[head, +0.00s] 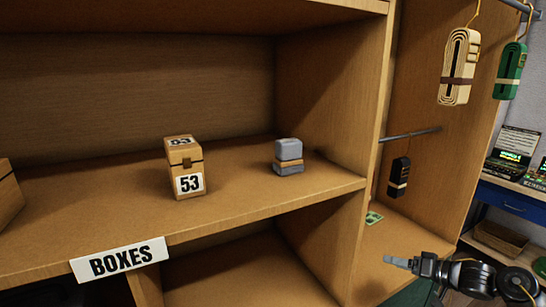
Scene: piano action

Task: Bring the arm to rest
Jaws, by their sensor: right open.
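My right gripper (402,263) is at the lower right, in front of the shelf unit's right-hand section, with its fingers pointing left. It is open and nothing shows between its fingers. The rest of my right arm runs off toward the bottom right corner. My left gripper is not in the head view.
A wooden shelf (110,220) labelled BOXES (120,260) holds a box marked 53 (186,168) and a small grey block with a tan band (288,157). Bundled straps, cream (459,65), green (510,71) and black (399,177), hang at right. A desk (512,196) stands far right.

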